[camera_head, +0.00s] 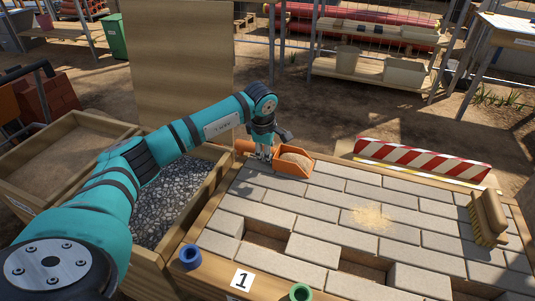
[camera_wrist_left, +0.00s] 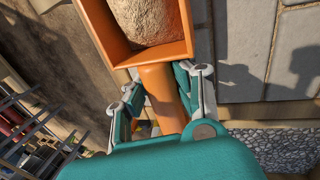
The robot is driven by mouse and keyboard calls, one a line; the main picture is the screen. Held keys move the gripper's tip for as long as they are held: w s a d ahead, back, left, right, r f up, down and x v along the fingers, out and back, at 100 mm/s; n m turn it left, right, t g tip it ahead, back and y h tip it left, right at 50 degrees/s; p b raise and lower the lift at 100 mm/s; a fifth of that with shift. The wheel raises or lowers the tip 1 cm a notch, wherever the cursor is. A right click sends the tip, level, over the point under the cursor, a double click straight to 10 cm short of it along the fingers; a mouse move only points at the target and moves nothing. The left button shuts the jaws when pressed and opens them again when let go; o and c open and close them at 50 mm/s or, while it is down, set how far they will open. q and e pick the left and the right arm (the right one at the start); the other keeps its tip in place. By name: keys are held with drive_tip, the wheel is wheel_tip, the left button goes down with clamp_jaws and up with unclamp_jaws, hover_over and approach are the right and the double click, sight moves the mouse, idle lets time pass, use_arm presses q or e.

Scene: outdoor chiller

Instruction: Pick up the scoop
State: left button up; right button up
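The orange scoop (camera_head: 296,166) holds a heap of sand and sits at the far left corner of the paved table, its handle pointing left. In the left wrist view, the scoop (camera_wrist_left: 118,45) fills the top and its handle (camera_wrist_left: 160,90) runs down between my fingers. My left gripper (camera_head: 263,153) reaches down at the handle. In the wrist view, the left gripper's fingers (camera_wrist_left: 160,88) lie against both sides of the handle, with no clear gap. Whether the scoop is lifted is hard to tell. My right gripper is not in view.
The paved table has open slots (camera_head: 268,240) between its grey pavers, a sand pile (camera_head: 372,217) and a brush (camera_head: 488,218). Blue (camera_head: 190,256) and green (camera_head: 301,292) rings lie near its front edge. A gravel bin (camera_head: 165,205) stands left, a striped barrier (camera_head: 422,160) behind.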

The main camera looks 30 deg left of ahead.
use_arm(q)
clamp_jaws()
drive_tip(key=shift+r, duration=0.2)
idle(0.4)
drive_tip(key=shift+r, duration=0.6)
wheel_tip(320, 180, up, 2)
drive_tip(key=shift+w+r+p, duration=0.1)
drive_tip(key=shift+r+p, duration=0.15)
drive_tip(key=shift+p, duration=0.1)
drive_tip(key=w+d, duration=0.3)
drive_tip(key=d, duration=0.1)
drive_tip(key=w+d, duration=0.2)
drive_tip(key=d, duration=0.2)
drive_tip(key=w+d+r, duration=0.1)
drive_tip(key=w+d, duration=0.2)
drive_tip(key=shift+w+d, duration=0.3)
drive_tip(key=shift+d, duration=0.1)
drive_tip(key=shift+w+d, duration=0.4)
drive_tip(key=shift+d, duration=0.15)
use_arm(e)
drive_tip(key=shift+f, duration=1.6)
use_arm(q)
drive_tip(key=shift+c, duration=0.5)
unclamp_jaws()
clamp_jaws()
